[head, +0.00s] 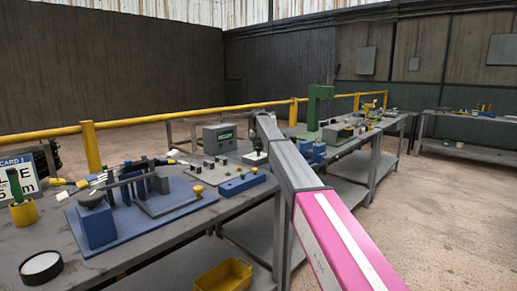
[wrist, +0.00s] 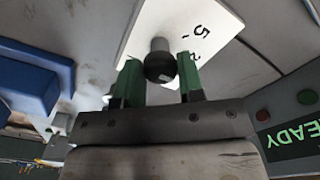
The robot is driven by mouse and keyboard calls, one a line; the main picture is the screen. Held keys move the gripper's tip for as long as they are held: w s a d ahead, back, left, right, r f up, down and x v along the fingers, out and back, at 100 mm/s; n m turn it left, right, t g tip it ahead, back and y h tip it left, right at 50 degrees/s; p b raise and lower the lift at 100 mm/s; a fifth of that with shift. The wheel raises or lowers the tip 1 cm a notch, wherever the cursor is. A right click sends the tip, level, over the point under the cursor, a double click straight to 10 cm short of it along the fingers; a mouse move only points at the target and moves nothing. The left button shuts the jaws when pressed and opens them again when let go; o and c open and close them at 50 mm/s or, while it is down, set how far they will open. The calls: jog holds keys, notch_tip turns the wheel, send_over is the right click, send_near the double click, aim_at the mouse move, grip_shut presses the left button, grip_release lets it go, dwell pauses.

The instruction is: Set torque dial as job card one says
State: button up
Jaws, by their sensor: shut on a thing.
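Job card one (head: 14,178) is at the left edge in the head view, cut off by the frame; only parts of its large text show, such as "LE" and "5 m". The torque dial is a dark round knob (wrist: 159,66) on a white plate (wrist: 205,22) with numbers, 5 and 2 among them, in the wrist view. My gripper (wrist: 160,82) has its green fingers on either side of the knob and is shut on it. In the head view my arm hides most of the dial area.
A grey box with a green display (head: 222,138) stands on the bench; the display reads "READY" in the wrist view (wrist: 293,136). A blue fixture (head: 135,205) and a blue block (head: 241,184) are nearby. A yellow bin (head: 224,275) sits below.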

aim_at(258, 148)
jog(key=o, duration=0.9)
jog(key=shift+r, duration=0.1)
notch_tip(258, 148, up, 11)
jog(key=shift+f, duration=0.2)
